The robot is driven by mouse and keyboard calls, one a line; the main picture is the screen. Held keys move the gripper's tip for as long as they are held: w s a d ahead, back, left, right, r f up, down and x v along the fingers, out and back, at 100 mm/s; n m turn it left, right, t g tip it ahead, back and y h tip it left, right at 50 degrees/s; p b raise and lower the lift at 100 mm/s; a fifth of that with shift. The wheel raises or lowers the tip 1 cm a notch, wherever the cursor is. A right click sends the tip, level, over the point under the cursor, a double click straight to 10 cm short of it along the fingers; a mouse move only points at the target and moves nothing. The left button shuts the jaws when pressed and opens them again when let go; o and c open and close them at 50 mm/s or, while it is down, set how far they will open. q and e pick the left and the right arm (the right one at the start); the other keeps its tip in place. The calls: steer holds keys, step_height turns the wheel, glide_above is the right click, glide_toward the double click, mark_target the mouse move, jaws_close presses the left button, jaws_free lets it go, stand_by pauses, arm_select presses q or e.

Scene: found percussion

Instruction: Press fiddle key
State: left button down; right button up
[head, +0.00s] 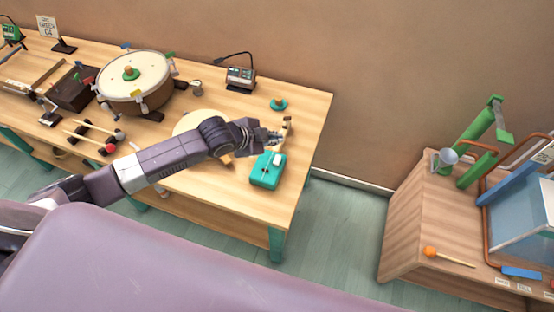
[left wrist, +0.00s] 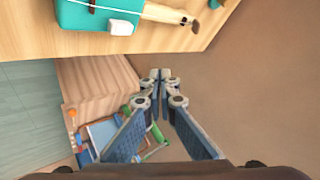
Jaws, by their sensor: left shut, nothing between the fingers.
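A teal box (head: 266,172), which looks like the fiddle, lies near the right end of the wooden table. A small white key (head: 279,159) sits at its upper right edge. In the left wrist view the teal box (left wrist: 85,14), its white key (left wrist: 122,27) and a pale wooden neck (left wrist: 165,13) show at the top. My left gripper (head: 275,136) is just behind the box in the head view, apart from the key as far as I can tell. Its fingers (left wrist: 160,76) are shut and empty. My arm hides part of the table. My right gripper is not in view.
A small device (head: 240,77) and a green-based knob (head: 278,104) stand behind my gripper. A second wooden bench (head: 405,225) stands right, across a floor gap.

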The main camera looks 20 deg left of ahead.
mark_target(276, 160)
arm_select(q)
step_height(276, 160, down, 7)
steer(key=b, duration=0.6)
steer(key=shift+f, duration=0.2)
steer(key=shift+f+b, duration=0.35)
steer(key=shift+b, duration=0.05)
stand_by(0.6)
steer(key=shift+f, duration=0.4)
